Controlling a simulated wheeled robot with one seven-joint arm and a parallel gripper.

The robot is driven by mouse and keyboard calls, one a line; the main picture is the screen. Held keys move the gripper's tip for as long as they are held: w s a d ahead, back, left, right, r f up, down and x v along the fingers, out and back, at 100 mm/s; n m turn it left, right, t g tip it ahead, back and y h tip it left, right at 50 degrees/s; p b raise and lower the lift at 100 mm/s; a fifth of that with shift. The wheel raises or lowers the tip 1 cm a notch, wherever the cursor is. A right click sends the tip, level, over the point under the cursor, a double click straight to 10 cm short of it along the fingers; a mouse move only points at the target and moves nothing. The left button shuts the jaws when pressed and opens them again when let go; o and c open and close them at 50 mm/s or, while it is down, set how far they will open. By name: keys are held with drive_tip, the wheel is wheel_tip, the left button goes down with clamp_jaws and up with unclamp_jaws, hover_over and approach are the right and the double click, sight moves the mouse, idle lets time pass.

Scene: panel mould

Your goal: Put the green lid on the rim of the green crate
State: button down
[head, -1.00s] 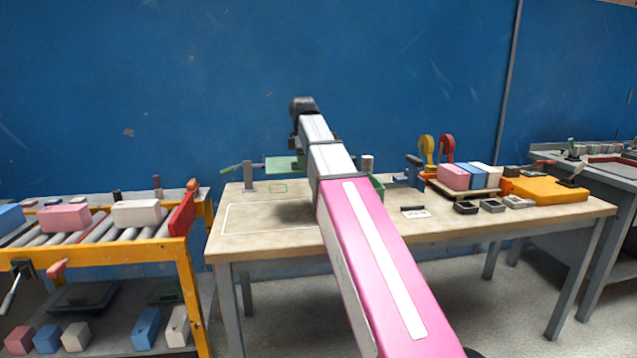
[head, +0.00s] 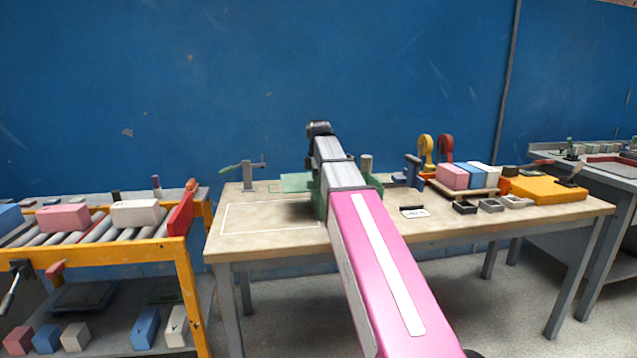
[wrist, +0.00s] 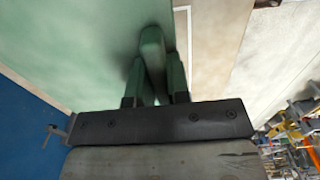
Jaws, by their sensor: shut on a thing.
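The green lid (head: 296,183) is a flat plate low over the back left of the table, partly hidden by my arm in the head view. In the wrist view, the lid (wrist: 80,45) fills the upper left, and its upright handle (wrist: 152,45) is between the two fingers of my gripper (wrist: 154,75), which is shut on it. The green crate (head: 321,206) shows only in slivers on either side of my arm. The lid's right part is close to the crate; whether they touch is hidden.
A grey post with a green-handled clamp (head: 246,172) stands left of the lid. A grey-blue upright fixture (head: 412,171) and a tray of pink, blue and white blocks (head: 468,178) stand to the right. The white-outlined area (head: 265,217) at the table's left is clear.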

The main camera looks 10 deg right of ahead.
drive_tip(key=c, duration=1.1)
unclamp_jaws()
drive_tip(key=shift+f, duration=0.1)
